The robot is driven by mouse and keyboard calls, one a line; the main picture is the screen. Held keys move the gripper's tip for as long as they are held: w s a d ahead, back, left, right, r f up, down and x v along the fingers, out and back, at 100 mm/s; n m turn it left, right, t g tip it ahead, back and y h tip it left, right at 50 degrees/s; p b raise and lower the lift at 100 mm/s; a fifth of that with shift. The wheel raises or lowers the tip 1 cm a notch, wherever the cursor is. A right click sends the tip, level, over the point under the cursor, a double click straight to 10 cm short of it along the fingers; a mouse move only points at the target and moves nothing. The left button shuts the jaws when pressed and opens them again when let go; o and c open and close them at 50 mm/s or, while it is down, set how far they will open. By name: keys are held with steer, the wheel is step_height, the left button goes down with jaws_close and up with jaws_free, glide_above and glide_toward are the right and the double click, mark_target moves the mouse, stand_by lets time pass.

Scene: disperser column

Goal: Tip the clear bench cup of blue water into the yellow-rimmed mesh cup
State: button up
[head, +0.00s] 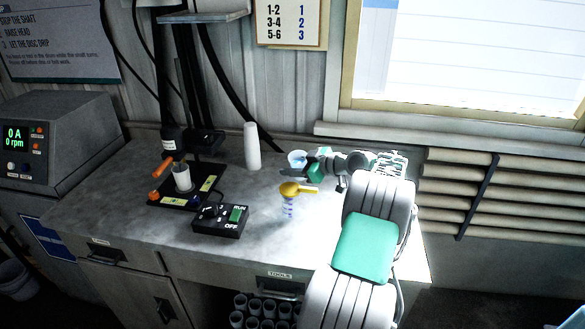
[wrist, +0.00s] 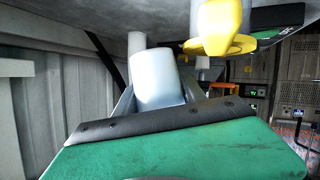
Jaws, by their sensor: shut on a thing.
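My gripper (head: 304,168) is shut on the clear bench cup (head: 297,155), which shows pale blue in the head view. It holds the cup above the bench, behind the yellow-rimmed mesh cup. In the wrist view the held cup (wrist: 157,80) looks whitish and leans slightly in the picture; the water in it cannot be made out there. The yellow-rimmed mesh cup (head: 289,189) has a yellow handle pointing right, with a pale blue-banded part below it. Its yellow part also shows in the wrist view (wrist: 221,28), apart from the held cup. The mesh cup's inside is hidden.
A tall white cup stack (head: 252,146) stands left of my gripper. The disperser stand (head: 183,184) holds a pale cup, and a black switch box (head: 221,220) sits in front. The wall and window sill (head: 420,140) are close behind. Bare bench lies around the mesh cup.

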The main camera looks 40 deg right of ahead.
mark_target(291, 157)
steer(key=shift+f+n+h+b, duration=0.35)
steer(key=shift+n+b, duration=0.45)
steer(key=shift+b, duration=1.35)
steer(key=shift+r+n+t+h+b, duration=0.2)
steer(key=shift+n+t+h+b, duration=0.35)
steer(key=shift+b, duration=1)
steer(key=shift+r+n+t+h+b, duration=0.2)
steer(key=shift+n+b, duration=0.55)
steer(key=shift+b, duration=0.75)
steer(key=shift+a+r+n+t+h+b, duration=0.1)
steer(key=shift+r+n+t+h+b, duration=0.25)
steer(key=shift+n+b, duration=0.65)
steer(key=shift+r+n+t+h+b, duration=0.25)
steer(key=shift+r+n+b, duration=0.15)
steer(key=shift+b, duration=1.05)
steer(key=shift+s+a+r+n+t+h+b, duration=0.15)
steer(key=shift+r+n+t+b, duration=0.5)
steer(key=shift+b, duration=2.5)
steer(key=shift+a+r+n+h+b, duration=0.25)
steer(key=shift+n+b, duration=0.8)
steer(key=shift+b, duration=2.05)
